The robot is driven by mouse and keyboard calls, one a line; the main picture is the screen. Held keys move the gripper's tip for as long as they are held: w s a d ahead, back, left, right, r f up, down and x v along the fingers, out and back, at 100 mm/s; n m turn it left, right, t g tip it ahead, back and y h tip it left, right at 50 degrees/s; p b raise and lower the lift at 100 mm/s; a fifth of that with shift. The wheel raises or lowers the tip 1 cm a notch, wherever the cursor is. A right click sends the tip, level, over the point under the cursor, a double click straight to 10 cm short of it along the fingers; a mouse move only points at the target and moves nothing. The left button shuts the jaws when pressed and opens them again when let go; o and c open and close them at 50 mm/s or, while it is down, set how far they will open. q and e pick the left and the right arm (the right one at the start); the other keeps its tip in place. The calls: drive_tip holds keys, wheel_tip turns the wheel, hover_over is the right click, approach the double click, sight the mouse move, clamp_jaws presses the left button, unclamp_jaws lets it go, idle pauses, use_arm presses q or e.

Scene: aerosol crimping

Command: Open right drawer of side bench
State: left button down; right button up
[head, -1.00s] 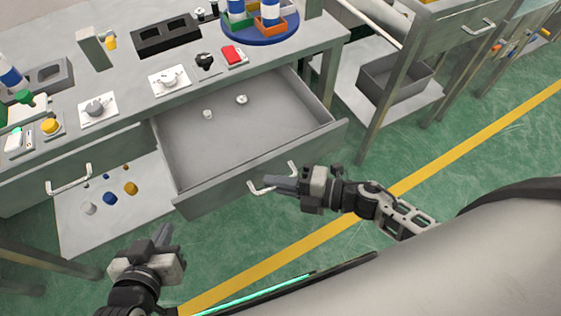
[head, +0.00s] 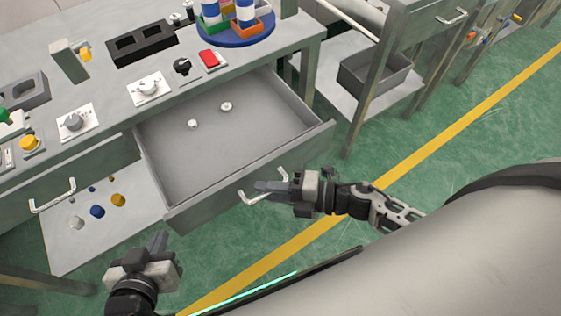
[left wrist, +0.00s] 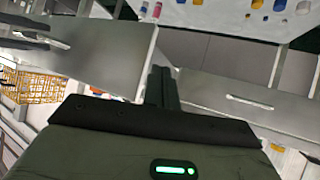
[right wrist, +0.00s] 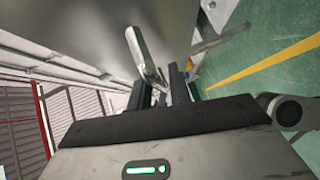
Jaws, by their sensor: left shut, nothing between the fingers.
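The right drawer (head: 250,178) of the side bench (head: 105,107) is pulled far out, with its grey inside showing. Its handle (head: 246,200) is a pale bar on the drawer front, and it also shows in the right wrist view (right wrist: 143,58). My right gripper (head: 258,187) is at this handle. In the right wrist view the bar runs between its two fingers (right wrist: 160,92), which look closed on it. My left gripper (head: 160,241) is shut and empty, out in front of the bench and apart from it.
Two small pale round parts (head: 226,106) lie in the drawer. The left drawer's handle (head: 52,196) is at the left; that drawer is shut. A lower shelf (head: 90,240) holds small coloured parts. Another bench with a grey bin (head: 380,82) stands right. Green floor (head: 450,130) is clear.

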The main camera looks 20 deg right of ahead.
drive_tip(key=b+v, duration=0.1)
drive_tip(key=v, duration=1.5)
drive_tip(key=shift+s, duration=0.1)
